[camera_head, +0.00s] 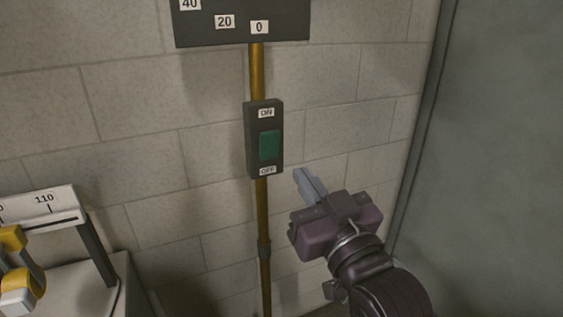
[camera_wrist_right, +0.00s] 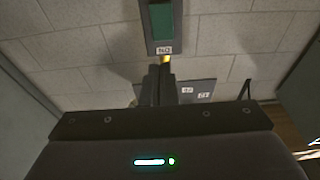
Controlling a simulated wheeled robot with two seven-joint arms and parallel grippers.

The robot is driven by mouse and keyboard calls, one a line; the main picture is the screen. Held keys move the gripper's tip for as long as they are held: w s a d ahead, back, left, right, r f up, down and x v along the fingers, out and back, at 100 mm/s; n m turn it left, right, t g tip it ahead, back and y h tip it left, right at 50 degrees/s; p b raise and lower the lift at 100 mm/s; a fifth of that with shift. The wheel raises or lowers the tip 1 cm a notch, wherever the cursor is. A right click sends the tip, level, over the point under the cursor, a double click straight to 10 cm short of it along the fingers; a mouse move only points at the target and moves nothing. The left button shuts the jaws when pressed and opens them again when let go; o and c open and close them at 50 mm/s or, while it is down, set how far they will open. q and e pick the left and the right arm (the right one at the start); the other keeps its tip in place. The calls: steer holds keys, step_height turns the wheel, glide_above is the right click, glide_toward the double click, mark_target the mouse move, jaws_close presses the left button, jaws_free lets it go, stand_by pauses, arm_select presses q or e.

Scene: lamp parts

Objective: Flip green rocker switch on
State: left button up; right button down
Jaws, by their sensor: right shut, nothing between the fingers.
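The green rocker switch (camera_head: 268,145) sits in a dark upright housing (camera_head: 250,150) on the wall, with an ON label above it and an OFF label below it. My right gripper (camera_head: 304,176) is shut and empty, below and to the right of the switch, its fingertips pointing up and left toward it. In the head view the fingertips appear apart from the housing. In the right wrist view the green rocker (camera_wrist_right: 162,22) shows at the top, and the shut fingers (camera_wrist_right: 166,75) show in the middle. I cannot tell which way the rocker is tilted. My left gripper is not in view.
A yellow-brown pipe (camera_head: 264,220) runs down the block wall behind the housing. A dark panel (camera_head: 243,22) with number labels is above. A white gauge (camera_head: 42,207) and a yellow part (camera_head: 14,238) stand at left. A grey panel (camera_head: 490,150) fills the right.

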mark_target(275, 133)
steer(key=shift+p+x, duration=1.3)
steer(key=shift+x, duration=3.55)
steer(key=r+p, duration=0.1)
steer(key=p, duration=0.1)
steer(key=shift+w+a+r+p, duration=0.15)
steer(key=shift+w+r+p, duration=0.15)
steer(key=shift+w+r, duration=0.1)
steer(key=shift+s+f+b, duration=0.1)
steer(key=shift+f+b, duration=0.25)
steer(key=shift+b, duration=0.05)
